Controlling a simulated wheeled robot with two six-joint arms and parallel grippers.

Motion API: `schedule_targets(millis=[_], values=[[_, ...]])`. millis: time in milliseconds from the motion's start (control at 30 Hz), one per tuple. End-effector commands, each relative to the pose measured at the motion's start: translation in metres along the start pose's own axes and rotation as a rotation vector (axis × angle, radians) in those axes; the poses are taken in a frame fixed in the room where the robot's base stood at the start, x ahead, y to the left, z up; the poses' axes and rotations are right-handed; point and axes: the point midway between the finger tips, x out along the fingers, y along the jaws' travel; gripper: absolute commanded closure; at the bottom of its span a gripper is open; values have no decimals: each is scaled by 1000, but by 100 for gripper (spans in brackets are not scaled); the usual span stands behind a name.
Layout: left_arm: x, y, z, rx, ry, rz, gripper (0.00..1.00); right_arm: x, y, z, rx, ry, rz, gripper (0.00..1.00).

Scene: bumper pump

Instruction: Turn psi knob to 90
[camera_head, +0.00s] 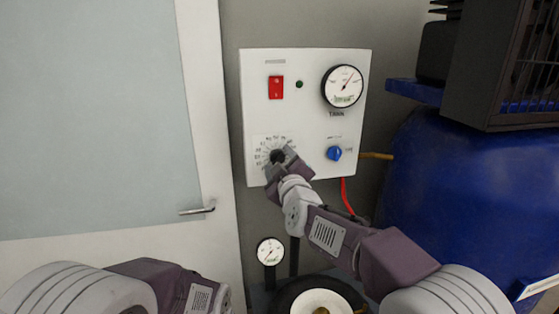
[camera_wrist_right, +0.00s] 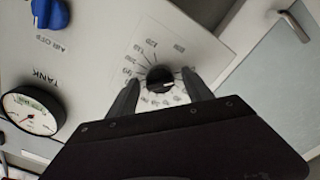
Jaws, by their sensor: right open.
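The black psi knob (camera_head: 277,156) sits at the lower left of the white control panel (camera_head: 305,120), ringed by a printed number scale. In the right wrist view the knob (camera_wrist_right: 160,79) stands between the two fingertips of my right gripper (camera_wrist_right: 160,88), which is open, with a gap on each side of the knob. In the head view my right gripper (camera_head: 283,163) is at the dial and covers part of it. I cannot read which number the knob points to. My left arm (camera_head: 150,290) shows at the lower left, but its gripper is not in view.
The panel also carries a red switch (camera_head: 276,87), a tank gauge (camera_head: 342,86) and a blue knob (camera_head: 334,153). A door with a handle (camera_head: 198,210) is at left. A blue tank (camera_head: 460,190) stands at right. A small gauge (camera_head: 270,251) is below.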

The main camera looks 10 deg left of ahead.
Motion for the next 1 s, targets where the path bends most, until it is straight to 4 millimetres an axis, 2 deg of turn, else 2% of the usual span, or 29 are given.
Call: schedule_targets(millis=[200, 267, 400, 433, 767, 1000], values=[[0, 0, 0, 0, 0, 0, 64, 1, 0, 0, 0, 0, 0, 41], [0, 0, 0, 0, 0, 0, 64, 1, 0, 0, 0, 0, 0, 55], [0, 0, 0, 0, 0, 0, 64, 1, 0, 0, 0, 0, 0, 94], [0, 0, 0, 0, 0, 0, 64, 1, 0, 0, 0, 0, 0, 100], [1, 0, 0, 0, 0, 0, 64, 1, -1, 0, 49, 0, -1, 100], [4, 0, 0, 0, 0, 0, 64, 0, -1, 0, 211, 1, 0, 100]])
